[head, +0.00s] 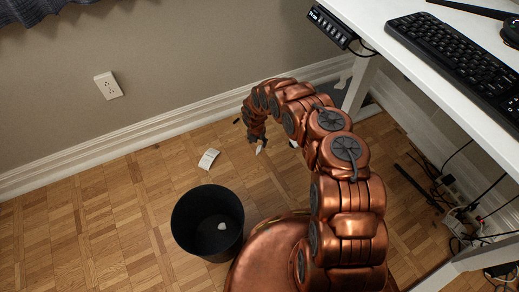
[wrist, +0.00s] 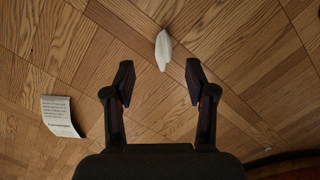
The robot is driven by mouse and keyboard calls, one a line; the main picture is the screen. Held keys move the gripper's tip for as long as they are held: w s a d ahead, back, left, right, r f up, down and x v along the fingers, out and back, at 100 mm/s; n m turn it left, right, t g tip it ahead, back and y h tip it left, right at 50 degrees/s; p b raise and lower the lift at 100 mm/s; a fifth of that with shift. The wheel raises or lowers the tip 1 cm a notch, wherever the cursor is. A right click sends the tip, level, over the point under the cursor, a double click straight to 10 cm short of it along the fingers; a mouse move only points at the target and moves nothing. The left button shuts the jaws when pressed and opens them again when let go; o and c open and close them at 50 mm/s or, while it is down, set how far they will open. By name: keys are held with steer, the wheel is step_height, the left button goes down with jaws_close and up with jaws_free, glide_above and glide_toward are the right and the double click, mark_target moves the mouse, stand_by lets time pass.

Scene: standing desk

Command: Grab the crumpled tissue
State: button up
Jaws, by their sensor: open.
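The crumpled tissue (wrist: 163,50) is a small white piece on the wooden floor. In the wrist view it lies just beyond my fingertips, roughly centred between them, touching neither. My gripper (wrist: 158,84) is open with nothing between its fingers and points down toward the floor. In the head view my gripper (head: 254,141) is at the end of my arm near the wall, and a small white bit that looks like the tissue (head: 259,150) shows just below it. My arm covers part of the floor there.
A printed paper (head: 209,159) lies on the floor left of my gripper; it also shows in the wrist view (wrist: 60,116). A black bin (head: 190,243) with a white scrap inside stands nearer. A white desk (head: 440,75) and loose cables (head: 450,210) are at right. The floor at left is clear.

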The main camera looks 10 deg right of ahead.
mark_target(259, 149)
steer(key=f, duration=0.1)
steer(key=f+b, duration=0.1)
steer(key=f, duration=0.1)
steer(key=f+b, duration=0.1)
steer(key=f, duration=0.1)
steer(key=shift+s+d, duration=0.1)
steer(key=shift+s, duration=0.15)
steer(key=shift+d+f+b, duration=0.1)
steer(key=shift+f+b, duration=0.05)
steer(key=shift+b, duration=0.15)
steer(key=shift+w, duration=0.1)
steer(key=c, duration=0.8)
